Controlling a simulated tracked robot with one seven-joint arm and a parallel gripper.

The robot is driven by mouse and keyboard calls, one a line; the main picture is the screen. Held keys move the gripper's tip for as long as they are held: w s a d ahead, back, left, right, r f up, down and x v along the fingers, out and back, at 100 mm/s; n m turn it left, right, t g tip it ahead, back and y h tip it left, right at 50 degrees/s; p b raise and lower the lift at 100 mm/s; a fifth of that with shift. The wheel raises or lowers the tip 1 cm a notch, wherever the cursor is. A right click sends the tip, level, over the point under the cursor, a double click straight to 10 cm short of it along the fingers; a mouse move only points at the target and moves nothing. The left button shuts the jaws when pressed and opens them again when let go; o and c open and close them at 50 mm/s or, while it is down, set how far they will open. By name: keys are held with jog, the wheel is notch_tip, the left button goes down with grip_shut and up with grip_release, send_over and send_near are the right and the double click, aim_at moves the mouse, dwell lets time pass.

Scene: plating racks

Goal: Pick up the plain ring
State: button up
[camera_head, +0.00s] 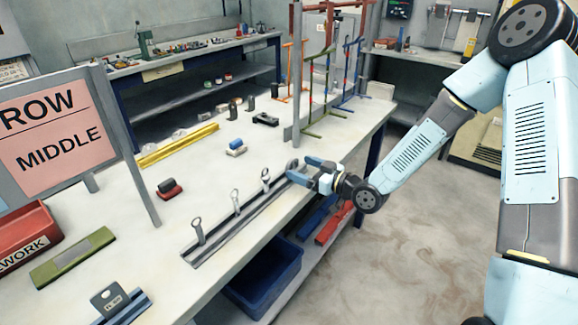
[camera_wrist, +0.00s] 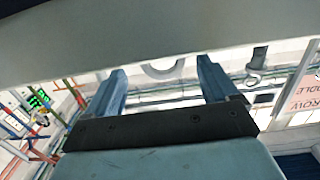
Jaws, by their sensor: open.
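Several upright rings stand along a slotted rail (camera_head: 240,226) on the white bench. Three show thin stems: the near ring (camera_head: 196,226), the middle ring (camera_head: 235,200) and a farther ring (camera_head: 265,176). A grey ring (camera_head: 292,164) stands at the rail's far end, partly hidden by my gripper (camera_head: 299,168). My gripper is open, its blue fingers pointing toward that ring. In the wrist view a pale ring (camera_wrist: 163,72) shows between the fingers, its upper part hidden by a pale band; I see no contact. Which ring is the plain one is hard to tell.
A ring with a stem (camera_wrist: 254,78) shows right of the fingers in the wrist view. A post-and-hook rack (camera_head: 325,125) stands behind my gripper. A sign reading ROW MIDDLE (camera_head: 55,135) stands at left. A blue bin (camera_head: 262,283) sits below the bench edge.

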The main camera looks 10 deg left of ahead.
jog(key=shift+x, duration=1.05)
jog(key=shift+c, duration=0.3)
jog(key=c, duration=1.1)
jog(key=shift+r, duration=0.1)
